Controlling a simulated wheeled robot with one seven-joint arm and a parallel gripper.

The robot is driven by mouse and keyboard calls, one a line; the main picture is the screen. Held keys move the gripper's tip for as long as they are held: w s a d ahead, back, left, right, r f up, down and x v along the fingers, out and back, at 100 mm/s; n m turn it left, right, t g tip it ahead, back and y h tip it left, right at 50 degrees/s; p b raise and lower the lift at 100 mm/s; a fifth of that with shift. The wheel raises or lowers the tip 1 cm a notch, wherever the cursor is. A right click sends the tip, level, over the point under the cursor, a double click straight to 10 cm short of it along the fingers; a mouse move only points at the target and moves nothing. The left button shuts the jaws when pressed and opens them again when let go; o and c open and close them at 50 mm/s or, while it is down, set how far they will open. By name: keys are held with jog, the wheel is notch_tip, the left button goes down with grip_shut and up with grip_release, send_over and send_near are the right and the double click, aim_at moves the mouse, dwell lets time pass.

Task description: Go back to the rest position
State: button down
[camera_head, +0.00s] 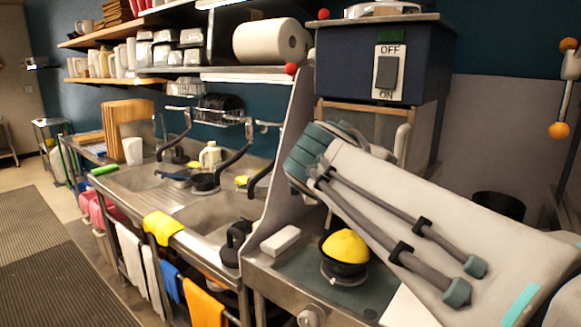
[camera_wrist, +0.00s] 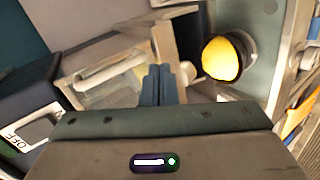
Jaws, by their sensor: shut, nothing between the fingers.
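My gripper (camera_wrist: 158,85) shows in the wrist view with its dark fingers together and nothing between them. In the head view my arm reaches in from the right, and its links hide the fingers. A black bowl (camera_head: 345,266) heaped with a yellow filling (camera_head: 345,246) stands on a small round stand on the steel counter, below and left of my arm. In the wrist view the yellow filling (camera_wrist: 222,59) is to the right of my fingers, apart from them.
A dark blue machine with an OFF/ON switch (camera_head: 388,72) stands above the counter behind my arm. A white block (camera_head: 281,240) lies left of the bowl. A grey partition (camera_head: 288,160) separates the counter from the sinks (camera_head: 205,212). Open floor lies at far left.

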jog(key=s+f+m+g+y, duration=0.3)
jog(key=s+f, duration=0.5)
jog(key=f, duration=0.4)
jog(key=s+f+m+g+y, duration=0.3)
jog(key=s+f, duration=0.4)
jog(key=f, duration=0.6)
jog(key=shift+s+f+m+y, duration=0.25)
jog(key=shift+s+m+y, duration=0.1)
jog(key=shift+m+y, duration=0.6)
